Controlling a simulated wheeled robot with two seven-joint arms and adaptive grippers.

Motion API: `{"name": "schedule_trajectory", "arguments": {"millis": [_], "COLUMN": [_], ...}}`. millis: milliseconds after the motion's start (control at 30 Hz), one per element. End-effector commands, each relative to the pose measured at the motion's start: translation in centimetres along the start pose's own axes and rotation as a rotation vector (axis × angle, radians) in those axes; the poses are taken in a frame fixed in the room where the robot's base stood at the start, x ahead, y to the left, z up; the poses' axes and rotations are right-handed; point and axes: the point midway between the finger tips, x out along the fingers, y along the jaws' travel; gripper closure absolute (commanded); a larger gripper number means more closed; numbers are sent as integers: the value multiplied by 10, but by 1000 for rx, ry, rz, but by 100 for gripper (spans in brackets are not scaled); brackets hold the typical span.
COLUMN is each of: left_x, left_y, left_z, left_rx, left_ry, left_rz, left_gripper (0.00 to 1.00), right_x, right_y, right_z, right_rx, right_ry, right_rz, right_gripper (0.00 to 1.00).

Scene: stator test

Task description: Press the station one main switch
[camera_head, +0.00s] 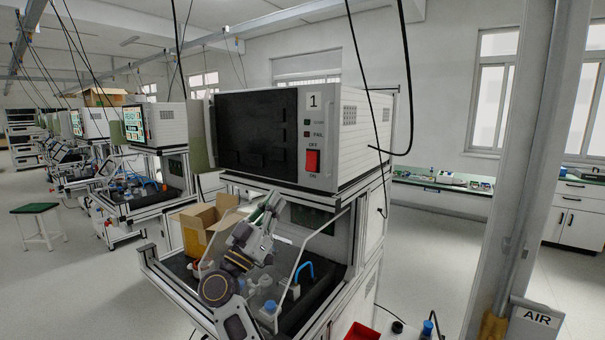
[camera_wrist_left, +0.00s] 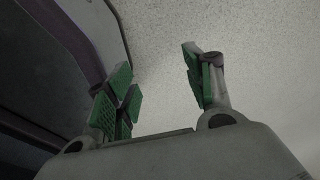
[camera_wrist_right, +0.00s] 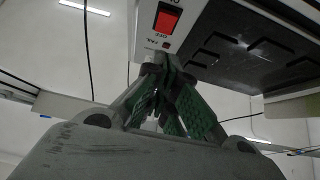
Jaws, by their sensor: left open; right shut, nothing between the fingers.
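The red main switch (camera_head: 312,161) is on the front panel of the grey station one unit (camera_head: 350,135), marked "1", with OFF printed above it and ON below. The unit's big screen (camera_head: 256,130) is black. My right gripper (camera_head: 272,203) is shut and empty, below and left of the switch, apart from it. In the right wrist view the switch (camera_wrist_right: 167,17) shows at the top, beyond the shut green fingertips (camera_wrist_right: 163,72). My left gripper (camera_wrist_left: 155,85) is open and empty above grey floor; it does not show in the head view.
Below the unit is a work bay with a clear slanted panel (camera_head: 318,238), a cardboard box (camera_head: 205,220) and a blue hooked part (camera_head: 304,268). A black cable hangs at the unit's right. A post (camera_head: 520,170) stands at right. More stations line the left.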

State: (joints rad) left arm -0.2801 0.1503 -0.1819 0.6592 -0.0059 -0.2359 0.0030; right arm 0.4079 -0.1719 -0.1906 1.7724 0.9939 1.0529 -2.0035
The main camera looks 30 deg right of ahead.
Motion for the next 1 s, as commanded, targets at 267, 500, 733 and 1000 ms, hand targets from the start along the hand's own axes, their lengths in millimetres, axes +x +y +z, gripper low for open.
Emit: {"name": "schedule_trajectory", "arguments": {"millis": [267,500,733,1000], "left_x": [-1,-3,-4,-8], "left_y": [0,0,-1,-1], "left_z": [0,6,15,14], "left_rx": [0,0,1,1], "left_ry": [0,-5,-14,-12], "left_rz": [0,0,-1,0], "left_gripper": [48,48,48,48], "right_x": [7,30,60,96], "right_y": [0,0,0,0], "right_z": [0,-1,-1,-1], "right_rx": [-1,0,-1,-1], "right_ry": [2,2,2,3], "right_rz": [1,1,2,2], "right_gripper": [100,100,100,100]}}
